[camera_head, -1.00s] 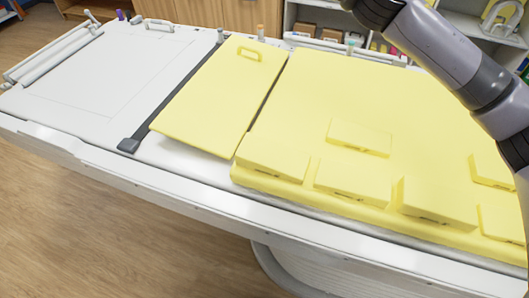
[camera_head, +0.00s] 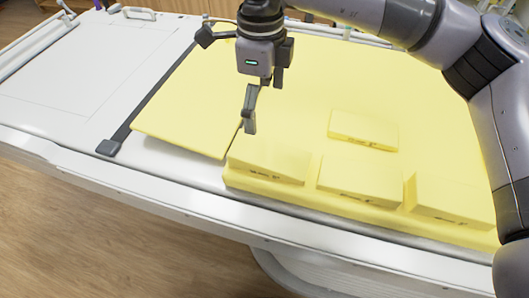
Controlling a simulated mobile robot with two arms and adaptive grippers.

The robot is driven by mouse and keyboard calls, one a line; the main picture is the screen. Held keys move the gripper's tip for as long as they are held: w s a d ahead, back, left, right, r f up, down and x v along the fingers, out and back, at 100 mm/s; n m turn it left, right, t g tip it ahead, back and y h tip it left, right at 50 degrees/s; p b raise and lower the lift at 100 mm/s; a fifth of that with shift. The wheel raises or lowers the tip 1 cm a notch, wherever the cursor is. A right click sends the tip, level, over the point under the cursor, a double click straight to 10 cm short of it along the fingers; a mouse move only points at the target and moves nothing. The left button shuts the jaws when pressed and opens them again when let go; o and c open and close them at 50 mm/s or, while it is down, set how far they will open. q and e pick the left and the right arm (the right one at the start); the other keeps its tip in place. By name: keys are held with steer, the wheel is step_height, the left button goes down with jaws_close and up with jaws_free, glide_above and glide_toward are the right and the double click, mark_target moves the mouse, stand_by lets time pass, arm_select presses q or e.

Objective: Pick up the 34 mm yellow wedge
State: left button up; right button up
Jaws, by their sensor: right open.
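Several yellow wedges lie on the yellow mattress pad. One wedge (camera_head: 268,162) is at the left of the front row, another (camera_head: 360,180) is in the middle, and a third (camera_head: 452,198) is to the right. A smaller yellow block (camera_head: 363,130) lies behind the front row. Their dark labels are too small to read, so I cannot tell which is the 34 mm wedge. My right gripper (camera_head: 249,108) is open and empty, pointing down above the pad, behind and left of the leftmost front wedge. My left gripper is out of view.
The yellow pad (camera_head: 440,120) covers the right part of the white table. A flat yellow panel (camera_head: 185,115) lies left of it, beside a dark rail (camera_head: 150,105). The white surface (camera_head: 90,65) at left is mostly clear. My right arm hides the pad's right side.

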steer(key=p, duration=0.3)
glide_above(266, 151)
steer(key=f, duration=1)
steer(key=shift+s+a+f, duration=0.1)
steer(key=shift+s+a, duration=0.25)
steer(key=shift+s, duration=0.05)
steer(key=f, duration=0.1)
steer(key=f+p, duration=0.1)
steer(key=f, duration=0.1)
steer(key=f+p, duration=0.1)
steer(key=shift+w+d+f, duration=0.3)
steer(key=shift+d+f, duration=0.1)
steer(key=shift+f, duration=0.3)
steer(key=shift+a, duration=0.1)
steer(key=shift+c, duration=0.4)
steer(key=c, duration=1)
steer(key=shift+o, duration=0.2)
steer(key=shift+r, duration=0.15)
